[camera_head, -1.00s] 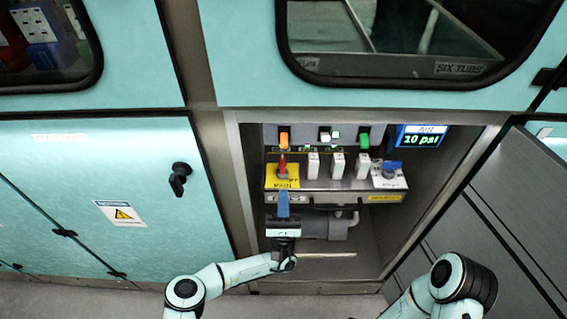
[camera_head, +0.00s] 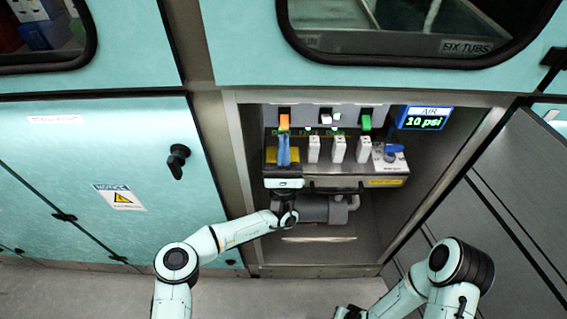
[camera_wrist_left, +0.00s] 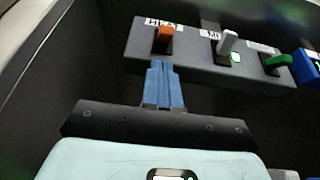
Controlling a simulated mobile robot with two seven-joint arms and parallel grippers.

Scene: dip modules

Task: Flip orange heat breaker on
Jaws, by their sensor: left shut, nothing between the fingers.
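The orange heat breaker (camera_head: 284,121) is the leftmost switch on the grey panel at the back of the open recess. It also shows in the left wrist view (camera_wrist_left: 164,36), under a label that seems to read HEAT. My left gripper (camera_head: 283,139) is shut and empty, its blue fingers pointing up just below the orange lever. In the left wrist view the fingertips (camera_wrist_left: 160,64) are close below the lever; whether they touch it I cannot tell. The fingers and hand hide the red knob on the yellow plate (camera_head: 298,155).
A white switch (camera_head: 326,118) and a green switch (camera_head: 365,122) sit right of the orange one. Below them are several white rockers (camera_head: 338,149) and a blue-handled knob (camera_head: 393,149). An air display (camera_head: 424,118) reads 10 psi. The recess walls bound the sides.

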